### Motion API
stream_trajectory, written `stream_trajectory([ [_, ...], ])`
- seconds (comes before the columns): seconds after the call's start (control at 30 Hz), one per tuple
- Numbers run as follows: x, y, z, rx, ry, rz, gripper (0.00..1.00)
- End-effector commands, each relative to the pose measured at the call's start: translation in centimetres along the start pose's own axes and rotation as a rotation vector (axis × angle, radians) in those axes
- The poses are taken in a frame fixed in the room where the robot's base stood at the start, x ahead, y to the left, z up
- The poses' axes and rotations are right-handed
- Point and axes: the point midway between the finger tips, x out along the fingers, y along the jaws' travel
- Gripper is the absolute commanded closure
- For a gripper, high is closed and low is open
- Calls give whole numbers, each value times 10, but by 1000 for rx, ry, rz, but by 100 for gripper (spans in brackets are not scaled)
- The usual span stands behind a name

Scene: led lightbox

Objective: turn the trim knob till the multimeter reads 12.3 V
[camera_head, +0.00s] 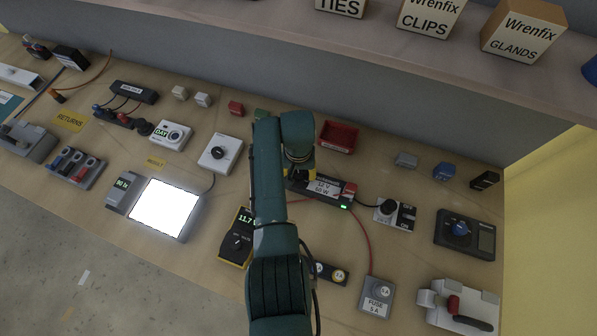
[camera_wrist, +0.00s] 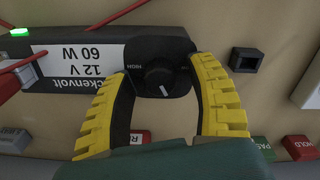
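The black power supply (camera_wrist: 90,58), labelled 12 V 60 W, has a round black trim knob (camera_wrist: 158,78) with a white pointer mark at its end in the wrist view. My gripper (camera_wrist: 164,66) is open, its yellow fingers on either side of the knob with a gap to each. In the head view my gripper (camera_head: 299,170) is over the left end of the power supply (camera_head: 328,193), and my arm hides the knob. The yellow multimeter (camera_head: 237,243) is partly behind my arm; its green display starts with 11.7, and the rest is hidden.
A red bin (camera_head: 339,136) stands behind the power supply. An on/off switch (camera_head: 394,214) is to its right, and a fuse block (camera_head: 376,297) in front, joined by a red lead. A lit white panel (camera_head: 165,208) lies left.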

Motion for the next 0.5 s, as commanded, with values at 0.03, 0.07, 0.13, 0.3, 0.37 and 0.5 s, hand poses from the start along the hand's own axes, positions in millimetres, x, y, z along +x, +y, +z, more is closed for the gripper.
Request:
stream_trajectory([
  [0.03,0,0,0,0,0,0,42],
  [0.07,0,0,0,0,0,0,42],
  [0.13,0,0,0,0,0,0,42],
  [0.3,-3,0,-1,-1,2,0,42],
  [0.37,-9,0,-1,-1,3,0,42],
  [0.5,-38,0,-1,-1,6,-1,42],
])
